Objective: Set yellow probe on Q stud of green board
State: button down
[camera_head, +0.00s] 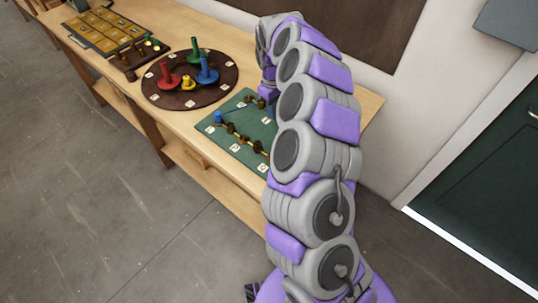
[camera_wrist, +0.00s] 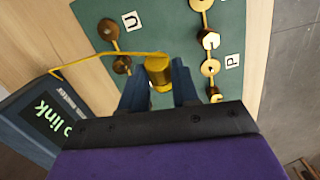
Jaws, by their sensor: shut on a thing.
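My gripper (camera_wrist: 157,75) is shut on the yellow probe (camera_wrist: 158,70), whose body shows between the two dark blue fingertips over the green board (camera_wrist: 185,50). A thin yellow lead (camera_wrist: 90,62) runs from the probe to the left. In the wrist view the board carries brass studs, one by the label U (camera_wrist: 130,20) and a row by the label P (camera_wrist: 232,61). No Q label is readable in the wrist view. In the head view the green board (camera_head: 220,139) lies at the table's near end, partly behind my arm, and its letters are too small to read.
A round brown board (camera_head: 160,98) with red, green, blue and yellow pegs lies beyond the green board on the wooden table (camera_head: 205,30). A tray (camera_head: 105,30) with yellow cells is at the far end. A dark blue device (camera_wrist: 45,118) reading "link" is at the left of the wrist view.

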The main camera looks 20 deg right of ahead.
jog(key=shift+w+d+n+g+h, duration=0.2)
jog(key=shift+w+n+g+h, duration=0.1)
jog(key=shift+w+n, duration=0.1)
jog(key=a+f+n+t+h+p, duration=0.1)
jog(key=a+n+h+p, duration=0.2)
jog(key=a, duration=0.3)
jog(key=a+f+n+h+p, duration=0.2)
jog(key=a+n+h, duration=0.3)
jog(key=a+f+n+t+h+p, duration=0.1)
jog(key=a+f+n+h+p, duration=0.1)
jog(key=a, duration=0.4)
jog(key=shift+a+n+t+h+p, duration=0.3)
jog(key=shift+n+h+p, duration=0.55)
jog(key=shift+n+h, duration=0.2)
jog(key=shift+s+a+f, duration=0.15)
jog(key=shift+s+f, duration=0.15)
jog(key=shift+s, duration=0.1)
jog(key=shift+s+d+f, duration=0.15)
jog(key=shift+s+d, duration=0.6)
jog(key=shift+s, duration=0.2)
send_over(266, 161)
jog(key=shift+w+a+f+b, duration=0.15)
jog(key=shift+f+b, duration=0.25)
jog(key=shift+f, duration=0.2)
jog(key=shift+d+f, duration=0.15)
jog(key=shift+f, duration=0.8)
jog(key=shift+d+f, duration=0.1)
jog(key=shift+f, duration=0.8)
jog(key=shift+r, duration=0.1)
jog(key=shift+a, duration=0.1)
